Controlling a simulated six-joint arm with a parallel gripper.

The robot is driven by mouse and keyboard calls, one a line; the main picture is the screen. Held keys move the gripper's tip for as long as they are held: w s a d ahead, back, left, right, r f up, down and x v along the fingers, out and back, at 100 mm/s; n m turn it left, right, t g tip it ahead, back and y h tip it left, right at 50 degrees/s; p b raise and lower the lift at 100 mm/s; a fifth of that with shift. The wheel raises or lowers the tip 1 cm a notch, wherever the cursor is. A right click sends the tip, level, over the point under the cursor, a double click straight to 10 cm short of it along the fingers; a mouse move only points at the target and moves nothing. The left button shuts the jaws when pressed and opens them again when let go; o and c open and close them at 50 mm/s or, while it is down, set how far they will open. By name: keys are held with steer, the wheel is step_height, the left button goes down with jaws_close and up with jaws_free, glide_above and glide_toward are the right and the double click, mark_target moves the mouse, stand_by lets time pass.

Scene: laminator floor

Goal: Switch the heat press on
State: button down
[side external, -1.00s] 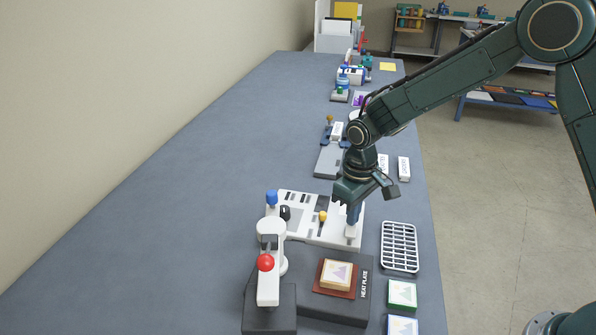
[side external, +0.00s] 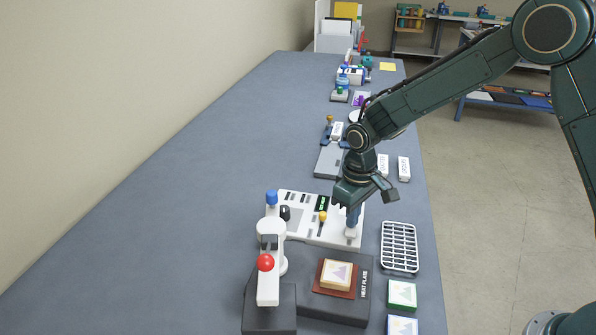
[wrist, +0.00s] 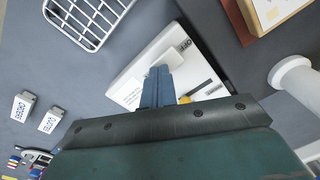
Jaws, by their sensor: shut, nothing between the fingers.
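The heat press (side external: 268,285) stands at the front of the bench, with a white column and a red-ball handle (side external: 265,262). Its dark heat plate (side external: 335,309) carries a pale block on a reddish pad. Behind it lies a white control panel (side external: 297,228) with a small display (side external: 322,203) that shows green marks. My gripper (side external: 351,230) is shut and points down at the right part of the panel. In the wrist view, its fingers (wrist: 157,88) cover part of the panel (wrist: 165,48). What lies under the fingertips is hidden, and I cannot tell whether they touch it.
A yellow-topped slider (side external: 322,217) and a blue-topped knob (side external: 272,198) stand on or near the panel. A white wire rack (side external: 399,247) and a green-edged tile (side external: 402,294) lie to the right. Two small labelled white blocks (wrist: 22,106) lie farther back. The left bench is clear.

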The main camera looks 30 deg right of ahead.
steer(key=shift+r, duration=3.45)
steer(key=s+d+r+m+t, duration=0.1)
steer(key=s+d+r+t, duration=0.35)
steer(key=s+r, duration=0.75)
steer(key=s+d+r+m, duration=0.1)
steer(key=s+d, duration=0.1)
steer(key=s, duration=0.5)
steer(key=s+d+r+m+t, duration=0.1)
steer(key=s+d+r, duration=0.1)
steer(key=s, duration=0.5)
steer(key=shift+s+d+r, duration=0.2)
steer(key=shift+s+d, duration=0.2)
steer(key=shift+d, duration=0.25)
steer(key=shift+w, duration=0.1)
